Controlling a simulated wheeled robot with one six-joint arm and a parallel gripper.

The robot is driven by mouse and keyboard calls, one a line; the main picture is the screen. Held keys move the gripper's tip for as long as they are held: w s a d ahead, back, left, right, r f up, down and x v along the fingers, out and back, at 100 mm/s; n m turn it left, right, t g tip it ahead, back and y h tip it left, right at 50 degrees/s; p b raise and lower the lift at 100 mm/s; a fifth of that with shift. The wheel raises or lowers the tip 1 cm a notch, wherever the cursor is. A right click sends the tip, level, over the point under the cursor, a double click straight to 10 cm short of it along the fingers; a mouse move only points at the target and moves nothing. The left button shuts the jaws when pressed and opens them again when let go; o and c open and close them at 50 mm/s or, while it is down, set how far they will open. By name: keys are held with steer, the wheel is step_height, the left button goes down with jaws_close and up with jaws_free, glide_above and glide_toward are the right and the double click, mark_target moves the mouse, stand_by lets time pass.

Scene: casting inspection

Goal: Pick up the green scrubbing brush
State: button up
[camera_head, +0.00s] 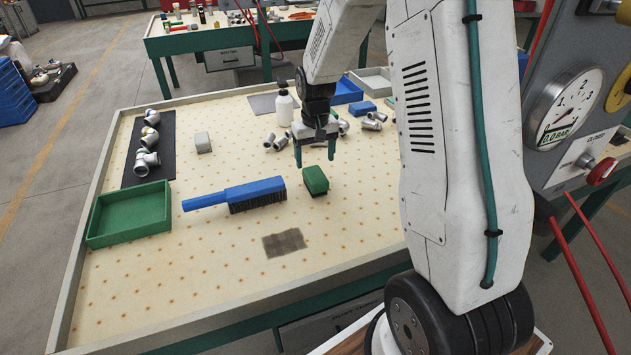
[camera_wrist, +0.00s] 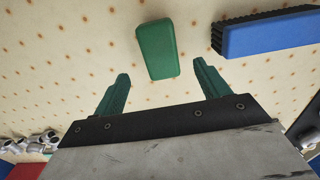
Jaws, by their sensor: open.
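The green scrubbing brush (camera_head: 315,180) is a small green block with dark bristles beneath. It lies on the dotted tabletop, just right of the blue long-handled brush (camera_head: 250,194). My gripper (camera_head: 316,158) is open and empty, a little above and behind the green brush in the head view. In the wrist view the green brush (camera_wrist: 157,50) lies beyond the fingertips, between the lines of the two green fingers (camera_wrist: 160,72). The blue brush also shows at the upper right there (camera_wrist: 268,34). No finger appears to touch the green brush.
A green tray (camera_head: 130,213) stands at the left, with pipe fittings on a dark mat (camera_head: 130,180) behind it. A grey block (camera_head: 202,142), a white bottle (camera_head: 284,106) and more fittings stand farther back. A grey mesh patch (camera_head: 284,243) lies in front, with clear table around it.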

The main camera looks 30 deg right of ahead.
mark_target(315, 174)
steer(key=shift+s+a+f, duration=0.1)
steer(key=shift+s+f, duration=0.05)
steer(key=shift+f, duration=3.45)
steer(key=shift+f, duration=0.25)
steer(key=shift+c, duration=0.3)
steer(key=c, duration=1.1)
steer(key=shift+r, duration=0.1)
steer(key=shift+c, duration=0.2)
steer(key=shift+r, duration=0.5)
steer(key=r, duration=0.3)
steer(key=shift+s, duration=0.3)
steer(key=s+a, duration=0.1)
steer(key=s, duration=0.4)
steer(key=s+a+r, duration=0.1)
steer(key=s, duration=0.4)
steer(key=s+a, duration=0.1)
steer(key=s, duration=0.4)
steer(key=shift+a+r, duration=0.1)
steer(key=shift+r, duration=0.1)
